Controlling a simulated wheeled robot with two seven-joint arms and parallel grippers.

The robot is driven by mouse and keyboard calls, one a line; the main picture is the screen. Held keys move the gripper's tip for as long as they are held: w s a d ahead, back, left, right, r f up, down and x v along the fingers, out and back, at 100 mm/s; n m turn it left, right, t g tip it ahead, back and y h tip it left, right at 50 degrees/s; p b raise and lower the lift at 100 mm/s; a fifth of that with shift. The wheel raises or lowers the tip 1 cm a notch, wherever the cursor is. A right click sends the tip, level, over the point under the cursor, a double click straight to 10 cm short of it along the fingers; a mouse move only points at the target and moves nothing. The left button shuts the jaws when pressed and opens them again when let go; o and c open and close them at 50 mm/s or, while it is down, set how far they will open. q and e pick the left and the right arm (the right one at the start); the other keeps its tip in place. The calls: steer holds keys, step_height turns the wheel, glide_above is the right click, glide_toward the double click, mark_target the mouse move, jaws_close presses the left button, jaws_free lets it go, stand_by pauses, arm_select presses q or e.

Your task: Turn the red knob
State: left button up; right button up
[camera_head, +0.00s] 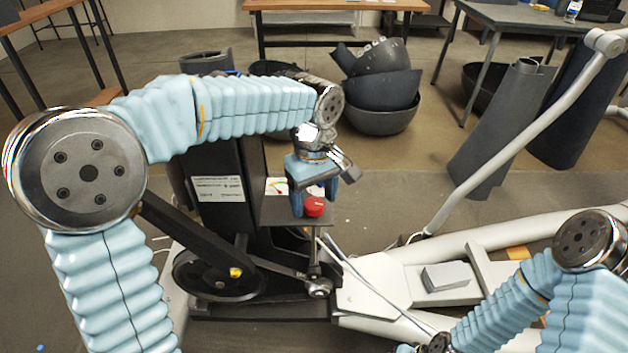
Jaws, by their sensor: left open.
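The red knob (314,207) sits on the front of the dark housing of the elliptical machine (220,187), near the middle of the view. My left gripper (313,200) is right at the knob, coming down from above with its blue fingers pointing down. The fingers are open, one to the left of the knob and one behind it to the right. I cannot tell whether they touch it. A small dial panel (277,187) shows just left of the gripper.
The machine's white frame (395,280) and a long grey handle bar (520,140) spread to the right. A grey box (446,276) lies on the frame. Dark curved shells (382,90) are stacked behind. Tables (520,17) stand at the back.

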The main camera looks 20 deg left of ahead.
mark_target(314, 203)
arm_select(q)
step_height(314, 203, up, 13)
steer(key=p, duration=0.1)
steer(key=shift+r+p, duration=0.15)
steer(key=shift+p, duration=0.2)
arm_select(e)
steer(key=shift+r, duration=0.85)
